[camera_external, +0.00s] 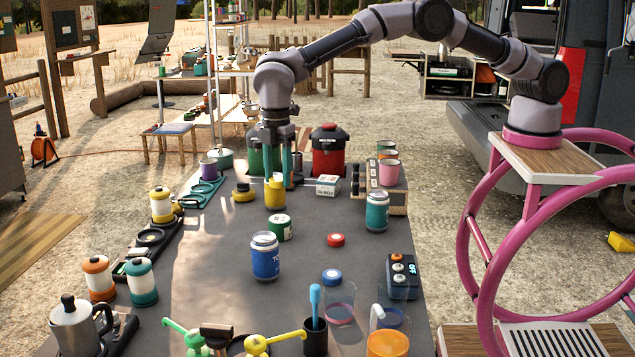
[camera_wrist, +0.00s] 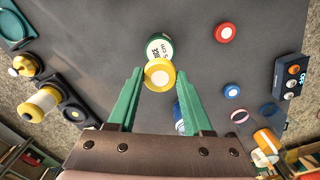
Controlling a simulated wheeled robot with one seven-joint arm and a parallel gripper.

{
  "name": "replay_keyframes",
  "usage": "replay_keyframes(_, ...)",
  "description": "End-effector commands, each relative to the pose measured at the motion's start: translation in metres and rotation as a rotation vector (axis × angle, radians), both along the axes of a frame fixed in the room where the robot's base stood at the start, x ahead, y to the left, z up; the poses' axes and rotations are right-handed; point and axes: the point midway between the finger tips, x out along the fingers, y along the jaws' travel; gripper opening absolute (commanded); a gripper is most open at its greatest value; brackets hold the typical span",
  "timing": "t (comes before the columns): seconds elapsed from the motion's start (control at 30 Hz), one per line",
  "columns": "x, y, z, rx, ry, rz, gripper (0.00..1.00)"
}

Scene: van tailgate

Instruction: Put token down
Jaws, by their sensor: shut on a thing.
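My gripper (camera_wrist: 160,76) is shut on the yellow token (camera_wrist: 159,74), a round yellow piece with a pale centre, held between its green fingertips. The external view shows the token (camera_external: 274,195) under my gripper (camera_external: 275,172), over the far middle part of the dark table (camera_external: 215,290). In the wrist view the token covers part of a green-and-white can (camera_wrist: 158,46). That can (camera_external: 281,228) stands just in front of it in the external view. I cannot tell how high the token is above the table.
A blue can (camera_external: 265,257) stands nearer the camera. A red token (camera_external: 336,240) and a blue token (camera_external: 332,276) lie to the right. A white box (camera_external: 328,185) and a red canister (camera_external: 329,155) stand behind. The table has bare room left of the blue can.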

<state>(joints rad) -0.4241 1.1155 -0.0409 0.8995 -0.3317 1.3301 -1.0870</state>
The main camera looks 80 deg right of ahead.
Motion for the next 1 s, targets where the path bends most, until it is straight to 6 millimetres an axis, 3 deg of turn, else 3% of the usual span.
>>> replay_keyframes(0.2,0.000,-0.001,-0.041,-0.001,0.002,-0.001,0.00)
replay_keyframes(0.37,0.000,-0.001,-0.052,-0.001,0.000,-0.001,0.00)
replay_keyframes(0.6,0.000,-0.001,-0.083,-0.002,0.001,-0.001,0.00)
replay_keyframes(0.97,0.000,-0.001,-0.088,0.000,0.000,-0.001,0.00)
replay_keyframes(1.0,0.000,-0.001,-0.088,0.000,-0.001,-0.001,0.54)
